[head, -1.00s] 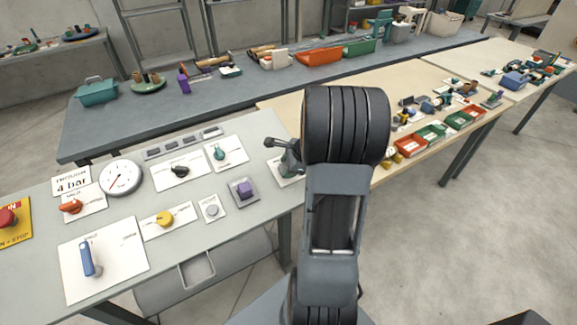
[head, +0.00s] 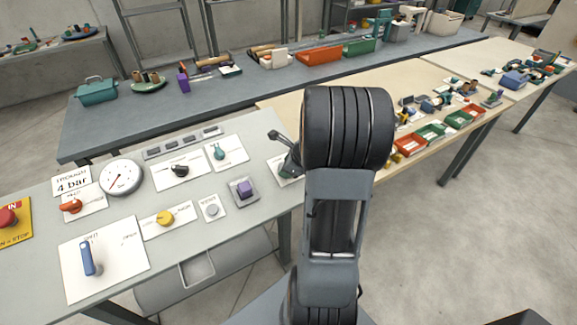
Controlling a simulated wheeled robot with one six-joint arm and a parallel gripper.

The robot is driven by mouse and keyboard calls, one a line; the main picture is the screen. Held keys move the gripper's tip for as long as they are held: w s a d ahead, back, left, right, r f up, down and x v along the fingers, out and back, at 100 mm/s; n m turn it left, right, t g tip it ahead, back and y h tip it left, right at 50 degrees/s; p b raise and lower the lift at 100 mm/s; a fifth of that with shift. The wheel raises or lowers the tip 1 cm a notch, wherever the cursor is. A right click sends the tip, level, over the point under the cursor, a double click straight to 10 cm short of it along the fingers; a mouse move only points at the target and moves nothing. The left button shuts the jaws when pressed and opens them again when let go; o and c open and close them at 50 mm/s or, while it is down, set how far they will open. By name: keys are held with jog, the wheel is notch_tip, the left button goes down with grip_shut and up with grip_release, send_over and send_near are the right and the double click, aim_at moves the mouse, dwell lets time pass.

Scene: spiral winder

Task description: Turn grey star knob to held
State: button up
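My arm stands in front of the right end of the grey bench (head: 140,150) and hides part of it. Left of my arm, a dark grey-green piece with a jutting tip (head: 285,150) shows above a white plate (head: 289,180). I cannot tell whether it is part of my gripper or a fitting on that plate. My gripper's fingers cannot be made out. A small round grey knob or button (head: 212,210) sits on its own white plate, clear of my arm. No star shape can be made out on it, so I cannot tell which part is the grey star knob.
Beside the small grey part are a purple block (head: 244,188), a yellow knob (head: 165,217), a black knob (head: 180,171) and a teal knob (head: 219,152). A blue lever (head: 88,259), gauge (head: 121,177) and red stop button (head: 7,217) are farther left. A wooden table (head: 400,80) stands behind.

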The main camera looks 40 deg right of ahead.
jog(key=o, duration=0.9)
jog(key=shift+s+d+r, duration=0.1)
jog(key=shift+s+r, duration=0.1)
jog(key=shift+r, duration=0.3)
jog(key=p+v, duration=0.1)
jog(key=v, duration=1.1)
jog(key=shift+s+r, duration=0.25)
jog(key=shift+s, duration=0.1)
